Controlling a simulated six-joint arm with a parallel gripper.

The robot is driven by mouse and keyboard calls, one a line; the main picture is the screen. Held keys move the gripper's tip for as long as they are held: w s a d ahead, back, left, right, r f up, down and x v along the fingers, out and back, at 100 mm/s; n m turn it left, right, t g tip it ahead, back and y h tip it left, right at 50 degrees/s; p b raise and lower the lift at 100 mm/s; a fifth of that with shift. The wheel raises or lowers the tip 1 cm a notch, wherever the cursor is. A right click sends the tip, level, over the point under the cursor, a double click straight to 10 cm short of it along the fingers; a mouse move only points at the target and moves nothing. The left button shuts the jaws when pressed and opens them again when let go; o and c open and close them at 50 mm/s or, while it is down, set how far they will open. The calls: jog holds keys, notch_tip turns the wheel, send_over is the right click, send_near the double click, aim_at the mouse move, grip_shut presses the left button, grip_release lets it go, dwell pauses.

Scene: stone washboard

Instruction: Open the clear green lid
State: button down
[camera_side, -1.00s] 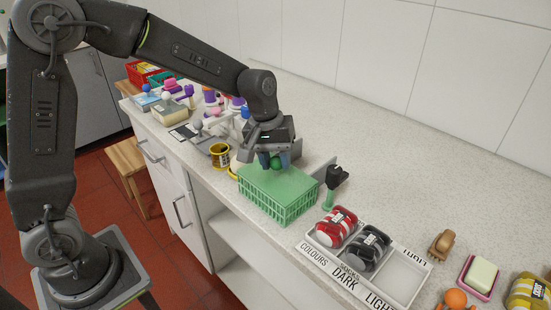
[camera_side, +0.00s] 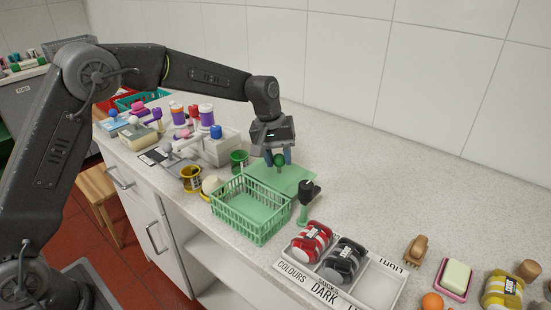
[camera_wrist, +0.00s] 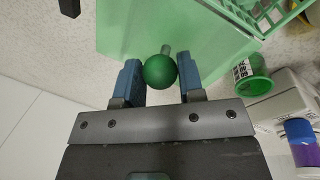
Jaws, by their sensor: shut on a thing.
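The clear green lid (camera_side: 297,178) lies flat, out behind the green slatted basket (camera_side: 243,235), slightly to its right. In the wrist view the lid (camera_wrist: 125,30) fills the upper middle. My gripper (camera_side: 277,157) points down with its blue fingers on either side of the round green knob (camera_wrist: 159,71) on the lid, shut on it. The basket's top is uncovered and its pale green inside shows. I cannot tell whether the lid rests on the counter or hangs just above it.
A dark-topped green stamp-like tool (camera_side: 306,200) stands right of the basket. A sorting tray (camera_side: 335,290) with red and black bundles is at the front. Cups (camera_side: 191,178) and a crowded group of bottles are left. The counter (camera_side: 370,175) behind the lid is clear.

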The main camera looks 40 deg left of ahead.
aim_at(267, 172)
jog(key=c, duration=0.8)
grip_release()
jog(key=shift+o, duration=0.2)
notch_tip(267, 172, up, 14)
jog(key=s+a, duration=0.1)
jog(key=a, duration=0.1)
jog(key=shift+s+f, duration=0.15)
jog(key=shift+s, duration=0.1)
jog(key=shift+a, duration=0.1)
jog(key=s+r+m+t, duration=0.15)
jog(key=s+r, duration=0.25)
jog(key=s, duration=0.4)
jog(key=s+a+f+m+t+y, duration=0.1)
jog(key=s+f+m, duration=0.1)
jog(key=s, duration=0.9)
jog(key=s+a+f+m+t, duration=0.1)
jog(key=s+f, duration=0.4)
jog(key=s, duration=0.7)
jog(key=shift+f+m+t+y, duration=0.2)
jog(key=shift+m+t+y, duration=0.25)
jog(key=shift+m, duration=0.7)
